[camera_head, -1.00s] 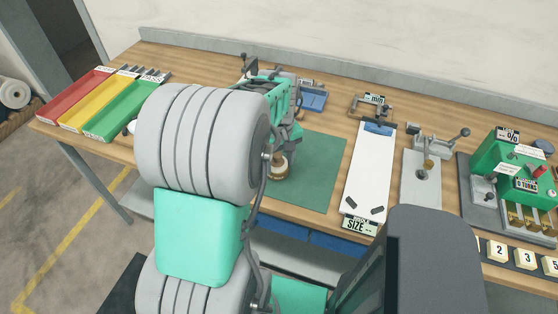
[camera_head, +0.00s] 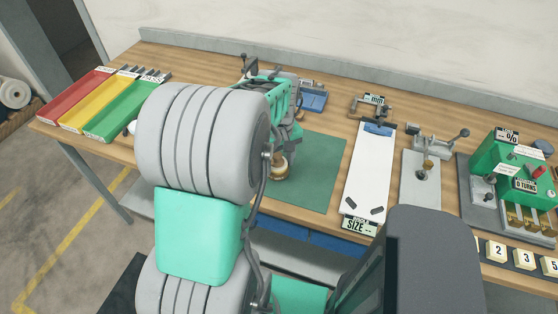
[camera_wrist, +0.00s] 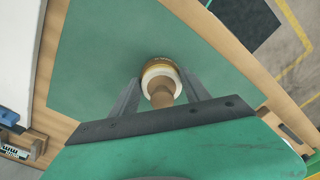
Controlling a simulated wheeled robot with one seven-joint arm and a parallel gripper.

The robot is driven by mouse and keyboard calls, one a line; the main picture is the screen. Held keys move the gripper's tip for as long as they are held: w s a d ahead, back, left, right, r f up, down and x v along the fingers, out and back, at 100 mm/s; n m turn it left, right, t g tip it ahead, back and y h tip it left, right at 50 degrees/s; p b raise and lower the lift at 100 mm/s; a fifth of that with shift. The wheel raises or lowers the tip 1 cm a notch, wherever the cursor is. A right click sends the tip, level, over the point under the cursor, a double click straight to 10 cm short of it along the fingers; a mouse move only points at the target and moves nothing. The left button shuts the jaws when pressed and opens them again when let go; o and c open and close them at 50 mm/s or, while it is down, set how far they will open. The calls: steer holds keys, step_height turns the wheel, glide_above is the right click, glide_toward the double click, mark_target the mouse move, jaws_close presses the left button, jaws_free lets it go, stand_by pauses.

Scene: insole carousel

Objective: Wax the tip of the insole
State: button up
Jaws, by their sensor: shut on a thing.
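My gripper (camera_wrist: 162,78) is shut on a wooden-handled tool (camera_wrist: 161,93) with a pale ring and a brass-coloured rim at its far end. In the head view the tool (camera_head: 278,169) is over the left part of the green mat (camera_head: 318,172), below my gripper. I cannot tell whether it touches the mat. In the wrist view the mat (camera_wrist: 90,65) lies behind the tool, and no insole shows on its visible part. I cannot make out an insole in either view; my arm hides part of the bench.
Red (camera_head: 75,95), yellow (camera_head: 98,102) and green (camera_head: 122,112) trays stand at the left. Right of the mat are a white size board (camera_head: 368,170), a lever fixture (camera_head: 424,180) and a green machine (camera_head: 515,165). A blue item (camera_head: 313,101) sits behind the mat.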

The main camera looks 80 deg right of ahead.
mark_target(279, 156)
steer(key=shift+r+p, duration=2.15)
steer(key=shift+r, duration=1.25)
